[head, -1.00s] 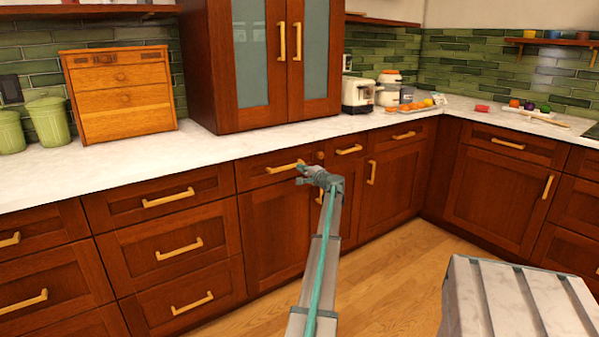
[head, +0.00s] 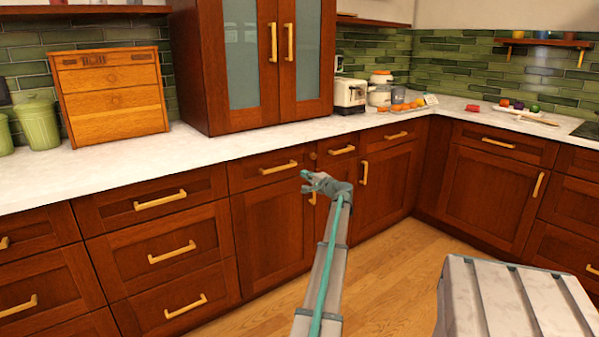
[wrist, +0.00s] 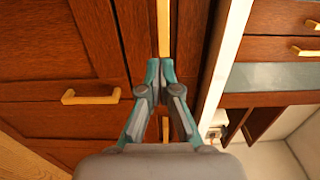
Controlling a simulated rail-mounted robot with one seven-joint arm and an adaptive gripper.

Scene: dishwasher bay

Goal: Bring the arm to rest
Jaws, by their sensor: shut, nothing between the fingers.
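My gripper (head: 306,182) is in front of the lower cabinets, below the counter edge, at the end of my extended arm. In the wrist view my gripper (wrist: 160,68) has its two fingertips together with nothing between them. A drawer handle (wrist: 164,30) lies straight beyond the fingertips in that view. I cannot tell how far the fingertips are from the cabinet front, but the gripper holds nothing.
The white counter (head: 190,145) carries a wooden box (head: 112,92), a green canister (head: 38,122) and a toaster (head: 350,94). Lower cabinets with protruding handles (head: 172,252) line the wall. Wooden floor (head: 400,280) is open to the right of my arm.

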